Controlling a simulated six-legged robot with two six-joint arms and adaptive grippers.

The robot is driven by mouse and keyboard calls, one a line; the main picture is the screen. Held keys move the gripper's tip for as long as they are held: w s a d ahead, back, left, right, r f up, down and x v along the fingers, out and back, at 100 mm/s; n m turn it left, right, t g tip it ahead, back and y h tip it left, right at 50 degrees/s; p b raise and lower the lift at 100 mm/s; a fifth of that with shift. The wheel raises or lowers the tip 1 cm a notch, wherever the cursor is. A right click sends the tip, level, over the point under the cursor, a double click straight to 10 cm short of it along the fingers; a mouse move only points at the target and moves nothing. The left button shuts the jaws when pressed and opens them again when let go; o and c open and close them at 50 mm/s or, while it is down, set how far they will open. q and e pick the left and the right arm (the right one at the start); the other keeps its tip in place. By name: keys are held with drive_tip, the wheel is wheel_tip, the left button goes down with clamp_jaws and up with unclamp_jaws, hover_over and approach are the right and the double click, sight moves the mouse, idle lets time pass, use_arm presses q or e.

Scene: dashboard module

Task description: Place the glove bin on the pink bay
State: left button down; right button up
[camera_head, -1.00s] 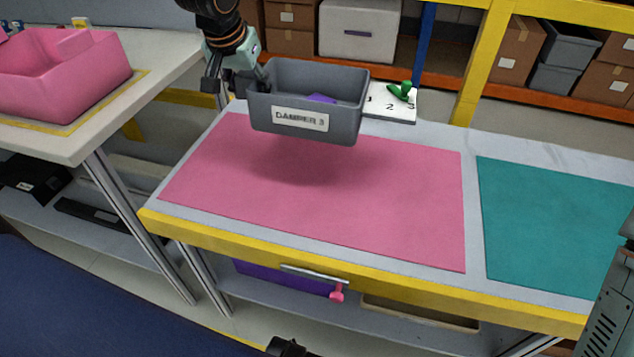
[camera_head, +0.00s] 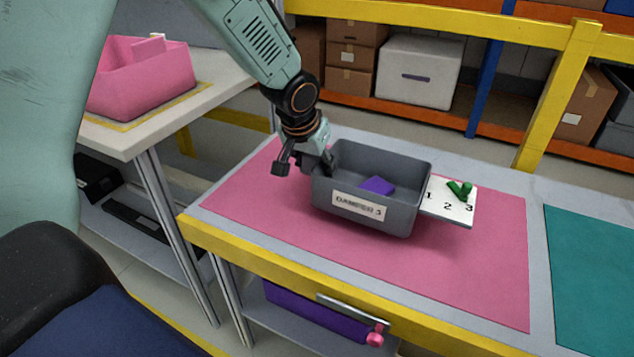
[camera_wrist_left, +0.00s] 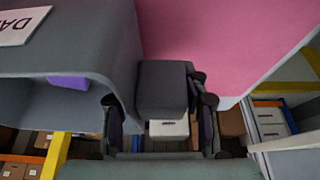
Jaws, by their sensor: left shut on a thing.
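A grey open bin (camera_head: 372,215) with a label reading "DAMPER 3" is over the pink bay (camera_head: 480,275), upright, with a purple piece (camera_head: 377,185) inside. My left gripper (camera_head: 307,163) is shut on the bin's left wall. The bin is low over the pink bay with a shadow at its base. I cannot tell whether it touches. In the left wrist view, the bin's grey wall (camera_wrist_left: 70,60) fills the left side and the pink bay (camera_wrist_left: 220,40) shows beside it. My right gripper is not in view.
A white numbered board (camera_head: 455,208) with green pieces stands behind and right of the bin, partly hidden by it. A teal bay (camera_head: 595,260) lies to the right. A pink bin (camera_head: 145,80) stands on the left table. The pink bay's front right is clear.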

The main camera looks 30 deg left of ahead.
use_arm(q)
wheel_tip(320, 180, down, 4)
drive_tip(key=shift+w+r+b, duration=0.15)
drive_tip(key=shift+r+b, duration=0.1)
drive_tip(key=shift+b, duration=0.3)
drive_tip(key=shift+r, duration=0.2)
drive_tip(key=shift+f, duration=0.25)
drive_tip(key=c, duration=0.9)
unclamp_jaws()
drive_tip(key=shift+o, duration=1)
drive_tip(key=shift+r, duration=0.1)
